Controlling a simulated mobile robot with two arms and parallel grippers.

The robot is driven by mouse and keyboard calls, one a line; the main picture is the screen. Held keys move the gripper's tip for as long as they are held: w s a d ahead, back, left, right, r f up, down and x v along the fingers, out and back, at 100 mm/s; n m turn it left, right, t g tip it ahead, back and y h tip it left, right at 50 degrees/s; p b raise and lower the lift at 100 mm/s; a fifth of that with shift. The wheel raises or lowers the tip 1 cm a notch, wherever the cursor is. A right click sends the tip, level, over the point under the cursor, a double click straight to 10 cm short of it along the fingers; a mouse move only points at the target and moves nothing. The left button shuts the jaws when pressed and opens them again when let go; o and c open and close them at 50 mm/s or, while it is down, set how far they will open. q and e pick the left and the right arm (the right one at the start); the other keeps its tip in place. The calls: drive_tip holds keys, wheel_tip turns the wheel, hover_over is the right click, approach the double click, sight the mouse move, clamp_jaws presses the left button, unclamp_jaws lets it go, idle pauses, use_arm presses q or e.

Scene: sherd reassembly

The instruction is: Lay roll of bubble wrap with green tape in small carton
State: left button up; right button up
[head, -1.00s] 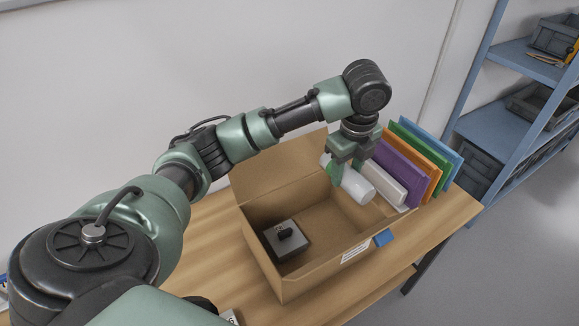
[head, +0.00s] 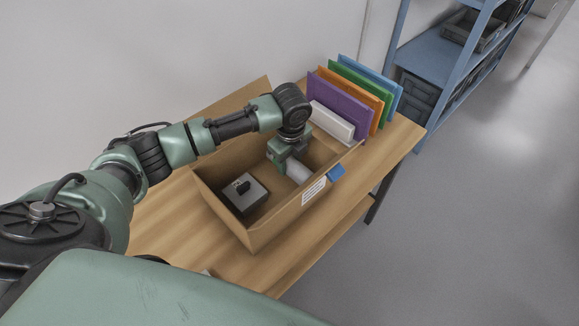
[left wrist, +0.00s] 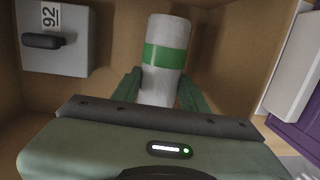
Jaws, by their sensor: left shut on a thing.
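The roll of bubble wrap (left wrist: 165,42) is white with a green tape band. In the left wrist view it lies between the two green fingers of my left gripper (left wrist: 160,92), which is shut on it. In the head view the roll (head: 298,172) is inside the small carton (head: 262,232), near its right end, partly hidden by my gripper (head: 288,160). I cannot tell whether the roll touches the carton floor. A grey box with a black handle (head: 243,194) sits at the carton's left end; it also shows in the left wrist view (left wrist: 58,40), labelled 92. My right gripper is not in view.
The carton stands on a wooden table (head: 165,221). To its right are a white block (head: 331,121) and upright purple (head: 340,104), orange, green and blue panels. A blue shelf (head: 432,62) stands behind at right.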

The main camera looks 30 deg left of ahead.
sight(289, 168)
use_arm(q)
drive_tip(key=shift+f, duration=1.5)
drive_tip(key=shift+c, duration=0.2)
drive_tip(key=shift+f, duration=0.1)
drive_tip(key=o, duration=1.4)
drive_tip(key=r, duration=0.4)
drive_tip(key=s+r, duration=0.1)
drive_tip(key=r, duration=0.7)
drive_tip(key=shift+s+d+r, duration=0.1)
drive_tip(key=shift+s+d, duration=0.05)
drive_tip(key=shift+d, duration=0.25)
